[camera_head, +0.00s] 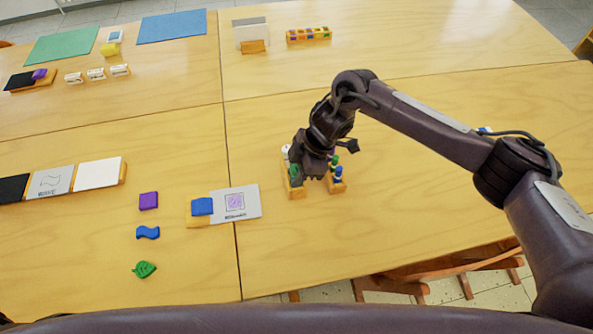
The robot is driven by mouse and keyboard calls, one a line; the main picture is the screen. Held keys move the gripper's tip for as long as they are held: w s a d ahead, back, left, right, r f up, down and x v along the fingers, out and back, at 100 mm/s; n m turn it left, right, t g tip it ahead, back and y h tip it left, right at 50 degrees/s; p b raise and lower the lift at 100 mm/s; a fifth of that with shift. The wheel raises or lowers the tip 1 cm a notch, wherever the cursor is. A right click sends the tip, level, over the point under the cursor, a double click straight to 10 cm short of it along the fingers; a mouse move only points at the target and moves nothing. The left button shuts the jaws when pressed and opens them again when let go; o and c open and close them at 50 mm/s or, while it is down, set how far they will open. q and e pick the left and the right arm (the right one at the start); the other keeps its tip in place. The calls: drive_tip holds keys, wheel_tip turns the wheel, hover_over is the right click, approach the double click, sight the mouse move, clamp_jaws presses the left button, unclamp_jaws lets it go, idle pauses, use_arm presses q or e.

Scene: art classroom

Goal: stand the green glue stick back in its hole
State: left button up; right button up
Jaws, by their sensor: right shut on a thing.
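My right gripper (304,172) points down over two small wooden holders on the right part of the table. It is shut on a green glue stick (294,173), which shows at its left side above the left wooden holder (297,194). The gripper hides much of the stick and the hole below, so I cannot tell whether the stick is in a hole. The right wooden holder (337,188) has blue and green sticks (337,172) standing in it. A white-topped piece (286,150) shows behind the left holder. My left gripper is not in view.
A blue block (202,206) on a wooden stand and a grey card (236,203) lie left of the holders. Purple (149,201), blue (148,232) and green (144,269) pieces lie further left. The table right of the holders is mostly clear.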

drive_tip(key=o, duration=1.1)
drive_tip(key=shift+c, duration=0.2)
drive_tip(key=shift+o, duration=1.2)
drive_tip(key=shift+r+p, duration=2.85)
drive_tip(key=shift+r, duration=0.2)
drive_tip(key=shift+f, duration=0.1)
